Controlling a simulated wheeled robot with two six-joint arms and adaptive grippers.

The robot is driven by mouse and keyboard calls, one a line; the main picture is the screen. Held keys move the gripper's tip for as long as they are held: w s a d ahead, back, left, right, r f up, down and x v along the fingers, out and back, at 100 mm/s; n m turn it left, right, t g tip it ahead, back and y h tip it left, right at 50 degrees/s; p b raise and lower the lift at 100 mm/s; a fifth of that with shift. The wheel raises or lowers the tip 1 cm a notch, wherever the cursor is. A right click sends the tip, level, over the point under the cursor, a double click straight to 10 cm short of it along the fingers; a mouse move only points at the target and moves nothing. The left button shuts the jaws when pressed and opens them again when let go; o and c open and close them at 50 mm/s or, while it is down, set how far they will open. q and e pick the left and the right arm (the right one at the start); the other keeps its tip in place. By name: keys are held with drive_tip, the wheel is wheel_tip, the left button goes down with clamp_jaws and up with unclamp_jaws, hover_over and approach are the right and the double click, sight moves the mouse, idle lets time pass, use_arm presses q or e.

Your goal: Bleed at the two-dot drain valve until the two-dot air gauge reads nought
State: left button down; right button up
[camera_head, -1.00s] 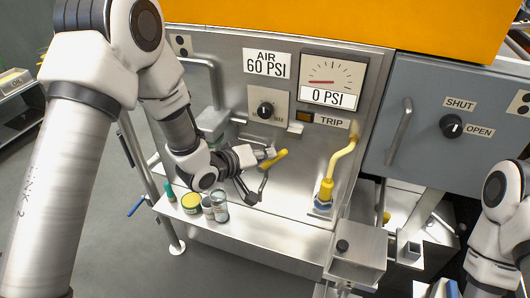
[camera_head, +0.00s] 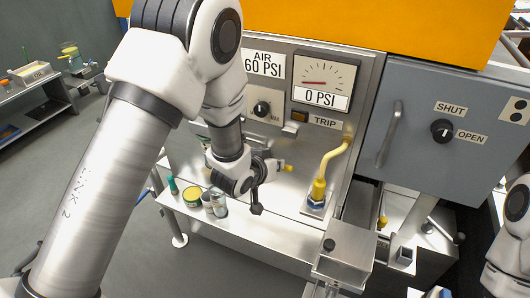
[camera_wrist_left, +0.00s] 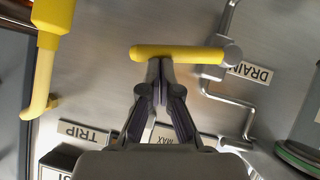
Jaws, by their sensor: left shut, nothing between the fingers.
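The air gauge (camera_head: 324,76) on the steel panel has its needle at the left, and its display (camera_head: 321,97) reads 0 PSI. An AIR 60 PSI label (camera_head: 264,64) is beside it. The yellow drain handle (camera_wrist_left: 178,52) lies crosswise just beyond my left fingertips in the left wrist view, close to a DRAIN label (camera_wrist_left: 250,72). In the head view only its end (camera_head: 287,168) shows past my gripper. My left gripper (camera_wrist_left: 155,72) is shut and empty; I cannot tell if its tips touch the handle. My right gripper is out of view.
A yellow pipe (camera_head: 330,160) rises right of my left gripper. Jars and cans (camera_head: 193,196) stand on the ledge, left of the gripper. A grey cabinet (camera_head: 420,150) with a SHUT/OPEN knob (camera_head: 442,130) is at right. A regulator knob (camera_head: 262,108) is above the gripper.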

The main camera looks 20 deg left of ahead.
use_arm(q)
drive_tip(key=shift+d+f, duration=0.4)
drive_tip(key=shift+f, duration=0.3)
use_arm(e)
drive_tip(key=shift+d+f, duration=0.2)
use_arm(q)
drive_tip(key=shift+f, duration=0.1)
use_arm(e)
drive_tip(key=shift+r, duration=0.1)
